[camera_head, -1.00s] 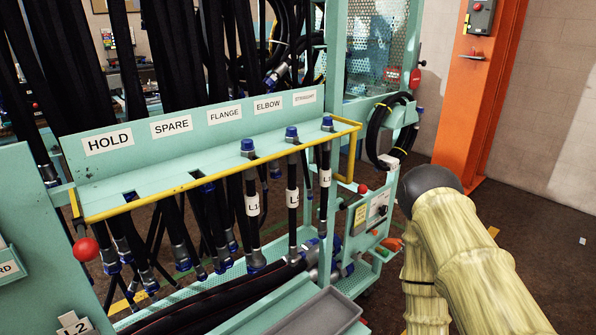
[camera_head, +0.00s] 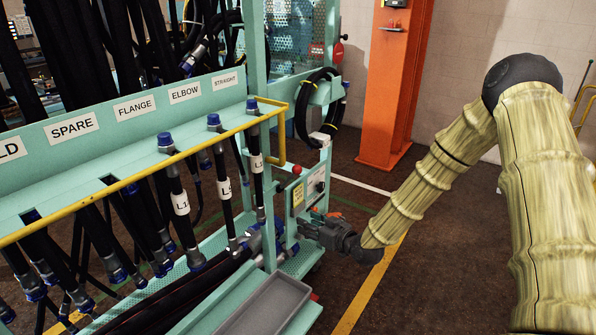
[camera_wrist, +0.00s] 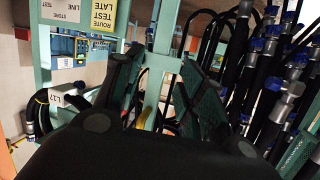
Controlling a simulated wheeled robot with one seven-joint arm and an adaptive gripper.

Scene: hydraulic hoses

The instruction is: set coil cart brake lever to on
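Orange-red parts (camera_head: 332,214) show low beside the panel, partly behind my gripper. I cannot tell which of these, if either, is the brake lever, nor read its setting. My gripper (camera_head: 322,228) is low in front of the panel, its fingers pointing left toward the rack. In the wrist view my gripper (camera_wrist: 158,78) has its two dark fingers apart, with a teal post (camera_wrist: 155,88) showing between them. Contact is unclear.
Capped hoses (camera_head: 172,180) hang from the teal rack behind a yellow rail (camera_head: 140,178). A grey tray (camera_head: 268,305) lies low in front. A coiled black hose (camera_head: 318,105) hangs behind the panel. An orange column (camera_head: 395,85) stands farther back. Floor to the right is open.

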